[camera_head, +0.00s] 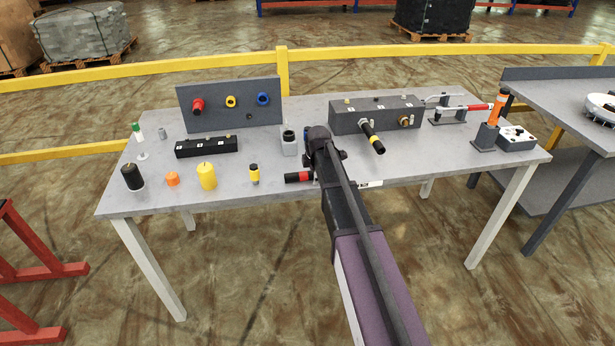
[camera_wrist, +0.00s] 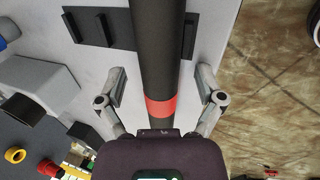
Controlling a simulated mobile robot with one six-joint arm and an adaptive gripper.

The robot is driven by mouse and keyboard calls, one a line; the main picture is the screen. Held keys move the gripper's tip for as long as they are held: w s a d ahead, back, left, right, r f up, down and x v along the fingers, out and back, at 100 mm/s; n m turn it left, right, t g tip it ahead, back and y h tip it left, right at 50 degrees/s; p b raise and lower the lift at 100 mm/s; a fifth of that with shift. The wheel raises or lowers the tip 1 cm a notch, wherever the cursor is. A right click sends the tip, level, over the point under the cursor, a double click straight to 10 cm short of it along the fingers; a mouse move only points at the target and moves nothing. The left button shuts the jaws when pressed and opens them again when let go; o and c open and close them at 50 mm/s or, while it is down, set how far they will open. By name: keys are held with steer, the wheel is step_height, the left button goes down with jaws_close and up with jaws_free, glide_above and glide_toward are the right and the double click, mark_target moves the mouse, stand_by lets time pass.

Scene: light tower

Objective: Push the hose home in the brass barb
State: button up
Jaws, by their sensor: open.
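The black hose with a red band (camera_wrist: 155,40) runs between the fingers of my gripper (camera_wrist: 161,78) in the wrist view. The fingers are open, one on each side of it, with gaps. In the head view a red-banded black end (camera_head: 298,177), apparently of this hose, lies at the table's front edge, left of my arm. My arm hides the rest and most of my gripper. The brass barb (camera_head: 405,121) sticks out of the front of the dark grey block (camera_head: 350,119). The barb is not recognisable in the wrist view.
A black tube with a yellow band (camera_head: 372,137) juts from the same block, left of the barb. A dark holder (camera_wrist: 190,35) lies under the hose. A grey box (camera_head: 289,141) stands close by. A red-handled clamp (camera_head: 465,108) and orange-handled tool (camera_head: 494,107) stand right.

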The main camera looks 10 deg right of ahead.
jaws_close()
steer(key=shift+r, duration=0.2)
stand_by(0.3)
step_height(320, 180, up, 3)
steer(key=p, duration=0.3)
steer(key=shift+r+p, duration=0.1)
steer(key=shift+p, duration=0.2)
steer(key=s+d, duration=0.3)
steer(key=s, duration=0.4)
steer(key=s+d+r+p, duration=0.1)
steer(key=s+d, duration=0.2)
steer(key=s, duration=0.4)
steer(key=shift+s+d+r, duration=0.2)
steer(key=shift+s+d, duration=0.05)
steer(key=shift+s, duration=0.05)
steer(key=shift+d, duration=0.15)
